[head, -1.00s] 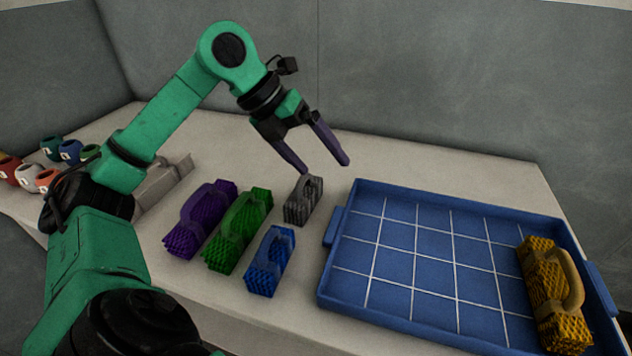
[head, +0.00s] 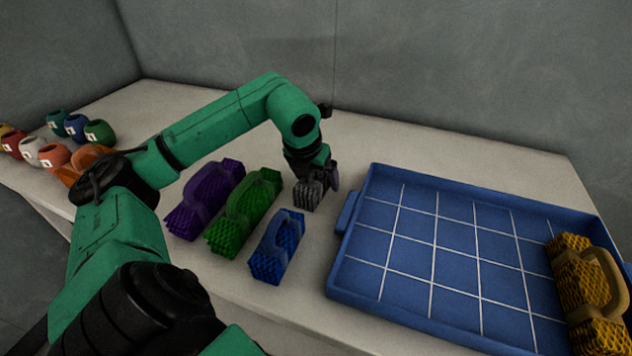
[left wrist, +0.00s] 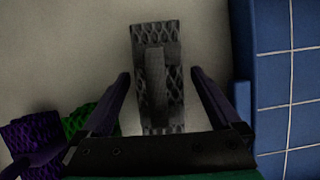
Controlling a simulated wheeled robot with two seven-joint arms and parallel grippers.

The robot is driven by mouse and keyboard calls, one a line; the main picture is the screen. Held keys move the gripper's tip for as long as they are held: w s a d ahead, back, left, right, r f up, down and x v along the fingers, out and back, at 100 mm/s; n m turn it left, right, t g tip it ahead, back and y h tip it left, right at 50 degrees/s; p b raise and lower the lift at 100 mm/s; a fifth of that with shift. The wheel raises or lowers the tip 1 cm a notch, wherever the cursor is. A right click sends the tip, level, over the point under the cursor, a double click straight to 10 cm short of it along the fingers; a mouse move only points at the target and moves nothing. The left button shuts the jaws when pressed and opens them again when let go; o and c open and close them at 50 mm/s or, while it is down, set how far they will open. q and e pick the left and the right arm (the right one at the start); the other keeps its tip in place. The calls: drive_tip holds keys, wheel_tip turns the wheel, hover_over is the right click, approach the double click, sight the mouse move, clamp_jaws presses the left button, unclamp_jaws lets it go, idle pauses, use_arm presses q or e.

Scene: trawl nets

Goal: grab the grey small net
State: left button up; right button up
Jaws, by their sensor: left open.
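The small grey net (head: 308,196) stands on the table behind the small blue net, left of the blue tray. In the left wrist view the grey net (left wrist: 158,75), with its grey handle, lies between the two fingers. My left gripper (head: 322,180) is right over it, and the arm hides part of the net in the head view. In the left wrist view the gripper (left wrist: 160,82) is open, with one finger on each side of the net and gaps between. My right gripper is in neither view.
Purple (head: 204,198), green (head: 244,212) and small blue (head: 277,246) nets stand left and in front. The gridded blue tray (head: 348,288) is on the right, with a yellow net (head: 588,285) at its right end. Several coloured pots (head: 75,127) stand at far left.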

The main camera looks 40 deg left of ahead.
use_arm(q)
drive_tip(key=c, duration=1.5)
drive_tip(key=shift+r, duration=0.25)
drive_tip(key=shift+c, duration=0.2)
wheel_tip(320, 180, up, 20)
drive_tip(key=p, duration=0.7)
drive_tip(key=shift+f, duration=0.2)
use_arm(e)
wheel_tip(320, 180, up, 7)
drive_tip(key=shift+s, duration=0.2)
